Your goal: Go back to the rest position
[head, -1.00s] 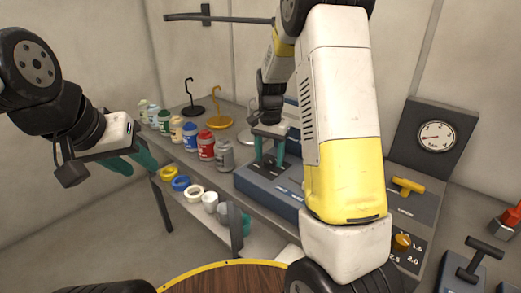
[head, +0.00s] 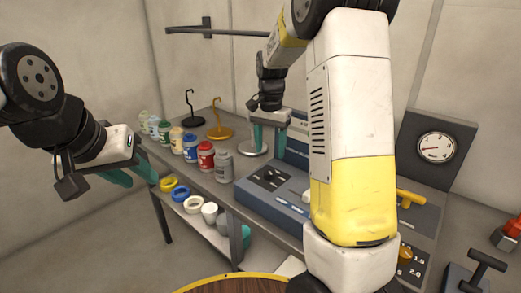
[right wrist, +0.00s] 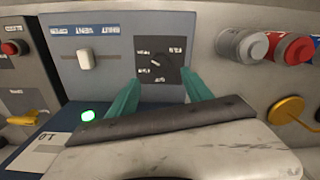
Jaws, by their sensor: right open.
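My left gripper (head: 138,181) hangs at the left in the head view, its two teal fingers apart and empty, in front of the bench's left end. My right gripper (head: 268,152) is above the back of the blue-grey console (head: 262,207), its teal fingers apart with nothing held. My right arm hides part of the console in the head view.
Several jars, including a red one (head: 206,156) and a grey one (head: 224,166), line the bench beside the console. Hooked stands (head: 219,132) are behind them. Rings and cups sit on the lower shelf (head: 215,232). A gauge (head: 436,147) stands at right. Floor at left is clear.

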